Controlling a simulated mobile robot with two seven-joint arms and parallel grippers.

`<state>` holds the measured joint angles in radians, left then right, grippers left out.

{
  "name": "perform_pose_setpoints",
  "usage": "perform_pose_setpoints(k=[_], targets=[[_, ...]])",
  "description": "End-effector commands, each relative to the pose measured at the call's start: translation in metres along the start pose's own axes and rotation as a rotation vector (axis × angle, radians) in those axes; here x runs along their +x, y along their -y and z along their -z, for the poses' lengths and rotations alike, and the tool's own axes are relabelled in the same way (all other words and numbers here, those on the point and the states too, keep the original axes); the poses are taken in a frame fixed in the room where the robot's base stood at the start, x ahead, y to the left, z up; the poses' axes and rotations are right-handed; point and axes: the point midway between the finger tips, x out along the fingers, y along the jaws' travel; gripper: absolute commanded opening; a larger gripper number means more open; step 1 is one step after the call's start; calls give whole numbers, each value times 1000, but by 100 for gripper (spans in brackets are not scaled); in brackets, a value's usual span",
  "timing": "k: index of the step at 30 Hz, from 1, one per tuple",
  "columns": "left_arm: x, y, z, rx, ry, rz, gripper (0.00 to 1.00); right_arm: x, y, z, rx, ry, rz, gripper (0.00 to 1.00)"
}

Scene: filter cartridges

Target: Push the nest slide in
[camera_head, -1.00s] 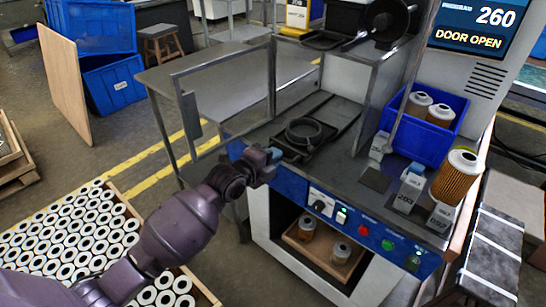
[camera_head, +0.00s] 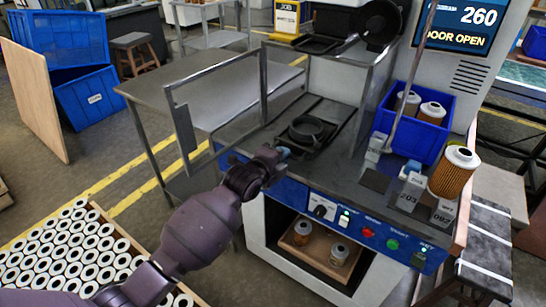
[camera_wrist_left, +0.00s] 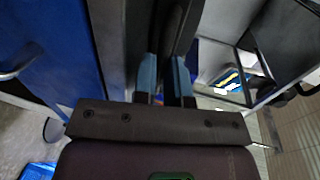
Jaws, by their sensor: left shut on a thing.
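The nest, a dark round ring (camera_head: 307,130), sits on the dark slide (camera_head: 325,118) on the machine's worktop in the head view. My left gripper (camera_head: 280,153) is at the near end of the slide, just in front of the ring, above the blue front panel. In the left wrist view its two blue fingers (camera_wrist_left: 165,78) are shut on a dark bar (camera_wrist_left: 168,50). The exact contact is partly hidden by the wrist in the head view. My right gripper is out of view.
The open door frame (camera_head: 215,95) stands left of the slide. A blue bin (camera_head: 412,138) with filters, a tall filter (camera_head: 454,172) and grey numbered blocks (camera_head: 410,192) stand right. Buttons line the front panel (camera_head: 380,232). The screen (camera_head: 462,22) reads "DOOR OPEN".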

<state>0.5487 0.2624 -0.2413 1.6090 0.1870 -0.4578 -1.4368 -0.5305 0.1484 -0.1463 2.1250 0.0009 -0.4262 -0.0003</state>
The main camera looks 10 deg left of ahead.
Motion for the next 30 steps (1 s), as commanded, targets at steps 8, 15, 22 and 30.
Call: perform_pose_setpoints(k=[8, 15, 22, 30], targets=[[1, -1, -2, 1, 5, -3, 0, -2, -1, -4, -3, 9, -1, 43], [0, -1, -1, 1, 3, -3, 38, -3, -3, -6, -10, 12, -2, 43], [0, -4, 0, 0, 1, -8, 38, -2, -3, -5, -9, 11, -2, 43], [0, -4, 1, 0, 0, -11, 38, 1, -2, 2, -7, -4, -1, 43]])
